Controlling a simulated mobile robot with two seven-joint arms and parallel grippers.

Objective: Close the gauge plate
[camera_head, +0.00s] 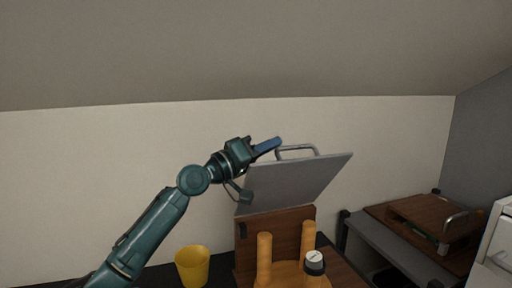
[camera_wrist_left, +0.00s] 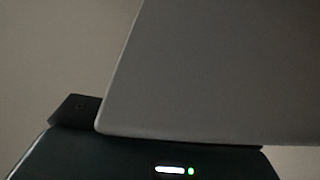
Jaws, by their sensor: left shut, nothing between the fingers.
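The gauge plate (camera_head: 290,184) is a flat grey panel standing raised and tilted above a brown wooden box-like body (camera_head: 275,226). A grey bar handle (camera_head: 297,149) sits at its upper edge. In the left wrist view the grey plate (camera_wrist_left: 220,75) fills much of the upper right, close to the camera. My left gripper (camera_head: 272,145) has blue fingers and is shut and empty, at the upper left of the plate, just left of the handle. I cannot tell whether it touches the plate. My right gripper is not in view.
An orange stool-like object (camera_head: 292,274) and a small round white-faced dial (camera_head: 315,257) stand in front of the wooden body. A yellow cup (camera_head: 192,266) is to the left. A grey bench with a wooden tray (camera_head: 434,222) is at right, beside a white cabinet (camera_head: 494,262).

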